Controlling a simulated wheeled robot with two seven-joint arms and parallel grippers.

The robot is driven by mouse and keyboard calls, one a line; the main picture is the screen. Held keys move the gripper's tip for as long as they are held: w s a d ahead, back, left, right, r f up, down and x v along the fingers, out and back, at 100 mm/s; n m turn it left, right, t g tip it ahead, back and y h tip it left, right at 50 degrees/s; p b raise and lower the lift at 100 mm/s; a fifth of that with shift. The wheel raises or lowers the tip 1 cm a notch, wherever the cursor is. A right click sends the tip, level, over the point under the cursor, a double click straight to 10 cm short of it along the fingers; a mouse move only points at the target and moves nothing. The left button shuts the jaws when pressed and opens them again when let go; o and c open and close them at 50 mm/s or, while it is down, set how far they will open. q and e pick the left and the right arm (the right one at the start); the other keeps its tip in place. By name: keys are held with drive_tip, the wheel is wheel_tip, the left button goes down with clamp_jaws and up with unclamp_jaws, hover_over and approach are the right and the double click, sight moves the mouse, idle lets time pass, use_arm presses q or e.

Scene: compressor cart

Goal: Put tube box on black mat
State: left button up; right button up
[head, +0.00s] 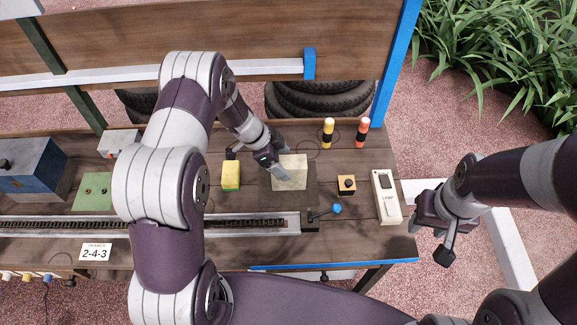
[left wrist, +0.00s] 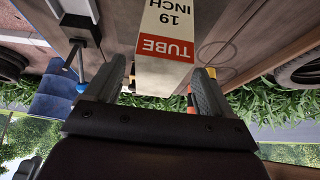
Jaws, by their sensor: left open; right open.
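The tube box (head: 291,174), a pale cream block, stands on the black mat (head: 268,200) in the head view. In the left wrist view the tube box (left wrist: 166,38) shows its "19 INCH" text and red TUBE label. My left gripper (head: 277,168) is open at the box's left side in the head view. In the left wrist view the fingers of my left gripper (left wrist: 160,85) are spread on either side of the box's near end, with gaps visible. My right gripper (head: 436,228) is open and empty, off the table's right edge.
A yellow block (head: 231,176) lies left of the mat. A small orange box with a black knob (head: 347,185) and a white lamp box (head: 387,196) are to the right. Yellow-black (head: 328,133) and orange-black (head: 362,132) posts stand behind. A blue-knobbed lever (head: 325,211) is in front.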

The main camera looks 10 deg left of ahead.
use_arm(q)
drive_tip(key=b+v, duration=0.1)
drive_tip(key=v, duration=0.6)
drive_tip(key=s+r+n+y, duration=0.3)
drive_tip(key=s+r+n, duration=0.1)
drive_tip(key=s+n, duration=0.3)
drive_tip(key=s+r+n+y, duration=0.2)
drive_tip(key=s+r+n, duration=0.3)
drive_tip(key=s, duration=0.6)
drive_tip(key=n, duration=0.2)
drive_tip(key=shift+d+r+n+y, duration=0.2)
drive_tip(key=shift+n+y, duration=0.1)
drive_tip(key=shift+y, duration=0.1)
drive_tip(key=shift+s, duration=0.1)
